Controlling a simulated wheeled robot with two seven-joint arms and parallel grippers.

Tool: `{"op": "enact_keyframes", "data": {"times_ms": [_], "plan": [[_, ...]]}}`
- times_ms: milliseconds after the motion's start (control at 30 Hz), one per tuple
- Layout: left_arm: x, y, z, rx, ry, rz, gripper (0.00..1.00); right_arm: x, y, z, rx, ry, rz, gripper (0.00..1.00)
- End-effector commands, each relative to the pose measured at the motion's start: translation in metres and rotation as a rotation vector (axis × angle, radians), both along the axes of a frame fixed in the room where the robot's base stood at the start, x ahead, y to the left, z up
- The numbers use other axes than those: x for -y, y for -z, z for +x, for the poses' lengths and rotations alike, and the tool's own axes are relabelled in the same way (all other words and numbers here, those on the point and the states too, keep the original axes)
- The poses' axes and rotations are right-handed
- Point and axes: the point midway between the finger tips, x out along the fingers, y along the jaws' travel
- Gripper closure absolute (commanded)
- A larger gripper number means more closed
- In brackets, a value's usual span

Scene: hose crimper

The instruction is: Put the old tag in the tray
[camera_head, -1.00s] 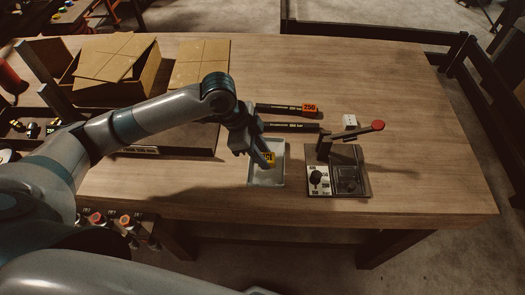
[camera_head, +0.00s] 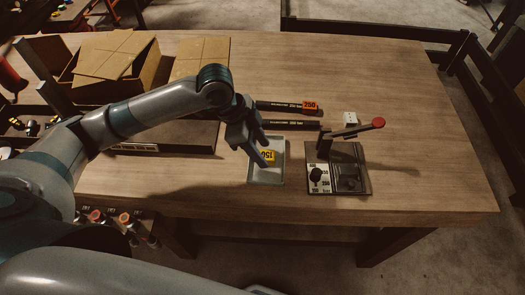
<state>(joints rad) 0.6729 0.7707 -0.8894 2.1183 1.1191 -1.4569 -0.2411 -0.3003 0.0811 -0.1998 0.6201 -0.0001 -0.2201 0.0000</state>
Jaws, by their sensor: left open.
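The old tag (camera_head: 268,156), yellow with black print that looks like 150, shows inside the outline of the small grey tray (camera_head: 267,179). It appears to lie in the tray's far half. My left gripper (camera_head: 257,151) is open, with its fingers pointing down over the tray's far left part. One finger passes close beside the tag; I cannot tell whether they touch. My right gripper is out of view.
The crimper (camera_head: 340,178) with its red-knobbed lever stands right of the tray. Two dark hoses (camera_head: 288,125) lie behind, the farther with an orange 250 tag (camera_head: 310,107). A cardboard box (camera_head: 115,62) stands at the back left. The table's right side is clear.

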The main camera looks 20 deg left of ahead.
Motion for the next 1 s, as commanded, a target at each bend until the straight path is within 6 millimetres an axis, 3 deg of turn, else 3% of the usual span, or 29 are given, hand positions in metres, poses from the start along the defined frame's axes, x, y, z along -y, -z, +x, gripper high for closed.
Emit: {"op": "enact_keyframes", "data": {"times_ms": [600,1000], "plan": [[-0.036,-0.089,-0.01,0.003,0.001,0.001,0.54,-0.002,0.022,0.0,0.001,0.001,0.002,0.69],[-0.04,-0.099,-0.012,0.0,0.001,0.001,0.54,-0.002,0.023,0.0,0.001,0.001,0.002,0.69]]}}
